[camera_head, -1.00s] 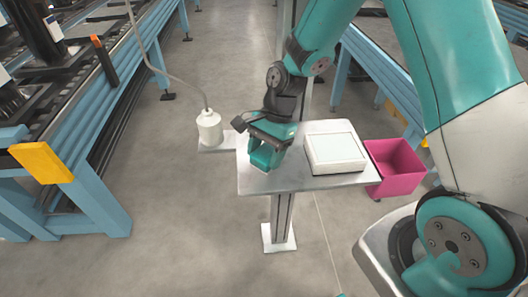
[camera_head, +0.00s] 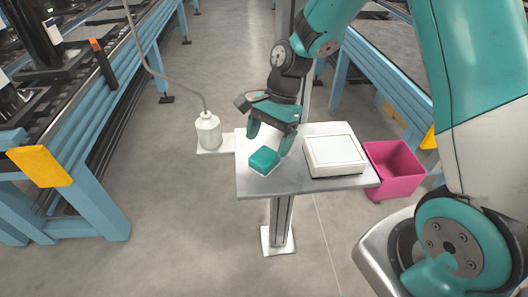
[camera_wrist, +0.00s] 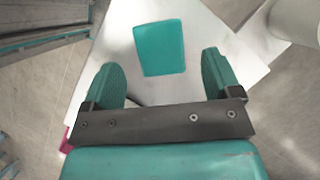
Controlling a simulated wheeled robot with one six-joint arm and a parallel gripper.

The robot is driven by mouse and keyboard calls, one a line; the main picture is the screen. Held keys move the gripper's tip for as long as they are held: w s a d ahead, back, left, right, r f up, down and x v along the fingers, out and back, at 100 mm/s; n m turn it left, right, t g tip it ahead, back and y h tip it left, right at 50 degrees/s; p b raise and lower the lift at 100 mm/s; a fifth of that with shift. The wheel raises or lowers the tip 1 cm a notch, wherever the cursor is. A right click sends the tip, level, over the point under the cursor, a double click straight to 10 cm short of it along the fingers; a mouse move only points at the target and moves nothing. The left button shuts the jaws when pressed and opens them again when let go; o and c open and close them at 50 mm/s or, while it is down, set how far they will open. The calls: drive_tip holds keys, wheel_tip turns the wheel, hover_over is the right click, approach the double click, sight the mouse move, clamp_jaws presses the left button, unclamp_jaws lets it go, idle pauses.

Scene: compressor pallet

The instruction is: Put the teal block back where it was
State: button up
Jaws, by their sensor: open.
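The teal block (camera_head: 264,160) lies on the left part of the small grey table (camera_head: 300,186) in the head view. It also shows in the wrist view (camera_wrist: 159,47), beyond the fingertips and apart from them. My gripper (camera_head: 271,140) is open and empty, just behind and above the block in the head view.
A white box-like device (camera_head: 334,155) sits on the table right of the block. A white bottle (camera_head: 208,131) with a hose stands on a side shelf at left. A pink bin (camera_head: 395,170) is at the table's right. Blue-framed conveyors flank the aisle.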

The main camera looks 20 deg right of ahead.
drive_tip(key=shift+v, duration=1.2)
drive_tip(key=s+a+r+n+t, duration=0.1)
drive_tip(key=s+a+r+n, duration=0.2)
drive_tip(key=s+r+n, duration=0.3)
drive_tip(key=s+a+r+n+t, duration=0.1)
drive_tip(key=s+a+r+n, duration=0.3)
drive_tip(key=s+n, duration=0.9)
wheel_tip(320, 180, up, 4)
drive_tip(key=shift+s+f+n, duration=0.15)
drive_tip(key=shift+s+n, duration=0.2)
drive_tip(key=shift+n, duration=0.05)
